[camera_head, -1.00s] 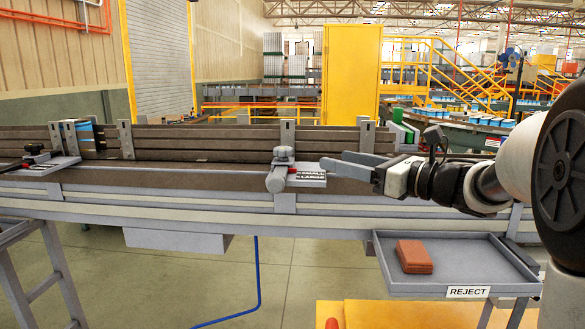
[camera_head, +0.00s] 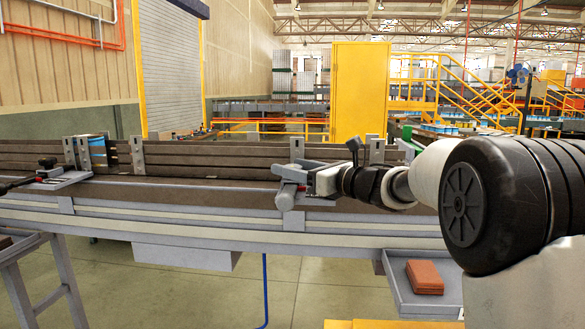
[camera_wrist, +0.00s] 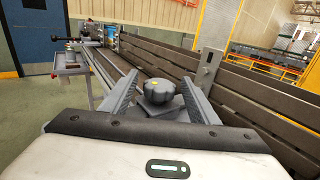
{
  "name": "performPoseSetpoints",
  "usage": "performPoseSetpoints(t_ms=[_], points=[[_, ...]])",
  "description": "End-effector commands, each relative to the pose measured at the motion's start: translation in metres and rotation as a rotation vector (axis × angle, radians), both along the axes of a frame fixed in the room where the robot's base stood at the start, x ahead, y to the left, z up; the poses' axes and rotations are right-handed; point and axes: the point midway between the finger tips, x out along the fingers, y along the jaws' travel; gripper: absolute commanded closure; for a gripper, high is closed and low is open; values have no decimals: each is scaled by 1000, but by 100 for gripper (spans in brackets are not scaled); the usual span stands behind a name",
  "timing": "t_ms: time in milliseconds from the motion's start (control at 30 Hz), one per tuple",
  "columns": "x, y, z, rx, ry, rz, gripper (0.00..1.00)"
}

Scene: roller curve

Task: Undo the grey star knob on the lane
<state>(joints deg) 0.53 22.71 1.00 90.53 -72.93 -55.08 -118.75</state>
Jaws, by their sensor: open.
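My gripper (camera_wrist: 157,84) is open, with one finger on each side of the knob. I cannot tell whether the fingers touch it. In the head view my gripper (camera_head: 297,171) reaches in from the right at the knob's height.
The lane's dark guide rails (camera_head: 220,160) run behind the knob. A second bracket (camera_head: 58,180) with a black knob stands at the left. A grey tray (camera_head: 397,280) holding an orange-brown block (camera_head: 424,277) hangs below right.

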Motion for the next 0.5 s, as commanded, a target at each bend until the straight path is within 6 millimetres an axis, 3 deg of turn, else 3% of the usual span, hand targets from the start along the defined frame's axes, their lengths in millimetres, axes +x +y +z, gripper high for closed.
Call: performPoseSetpoints(t_ms=[333,367,500], points=[[3,5,0,0,0,0,45],[3,5,0,0,0,0,47],[3,4,0,0,0,0,70]])
